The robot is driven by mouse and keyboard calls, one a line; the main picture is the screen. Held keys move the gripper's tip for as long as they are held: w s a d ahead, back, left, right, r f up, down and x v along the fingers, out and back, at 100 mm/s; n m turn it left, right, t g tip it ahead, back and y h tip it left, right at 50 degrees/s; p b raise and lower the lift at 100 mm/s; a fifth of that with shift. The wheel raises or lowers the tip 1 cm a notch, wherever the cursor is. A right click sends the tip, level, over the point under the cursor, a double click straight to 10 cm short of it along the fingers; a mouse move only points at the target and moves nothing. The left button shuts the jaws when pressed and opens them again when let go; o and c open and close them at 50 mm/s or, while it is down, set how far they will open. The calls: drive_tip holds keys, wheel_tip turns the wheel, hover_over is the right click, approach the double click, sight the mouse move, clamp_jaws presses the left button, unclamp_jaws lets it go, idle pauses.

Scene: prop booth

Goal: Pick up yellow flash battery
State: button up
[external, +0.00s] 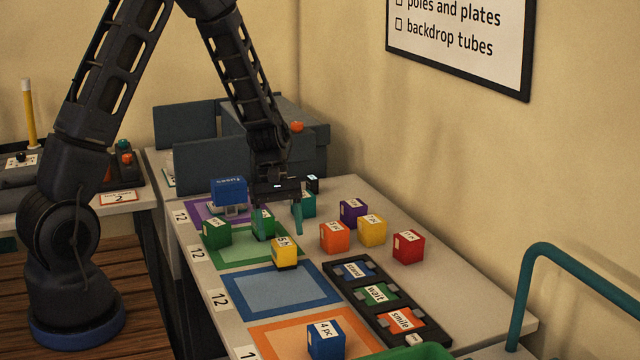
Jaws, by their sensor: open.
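A yellow block (285,254) with a white label and a dark lower edge sits by the front edge of the green mat (240,262), close to the blue mat. A second yellow block (372,231) with a white label stands farther right on the bare table. The labels are too small to tell which is the flash battery. My gripper (278,222) points down with its teal fingers apart, above and just behind the nearer yellow block. A green block (264,226) shows by its left finger. I see nothing held; contact cannot be told.
Orange (335,238), purple (353,209) and red (408,247) blocks stand right of my gripper. A dark tray (372,285) of labelled cards lies in front of them. The blue mat (262,292) is empty. A blue block (325,341) stands on the orange mat.

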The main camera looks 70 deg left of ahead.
sight(284, 242)
drive_tip(key=shift+x, duration=3)
drive_tip(key=shift+w+d, duration=0.15)
drive_tip(key=c, duration=1.3)
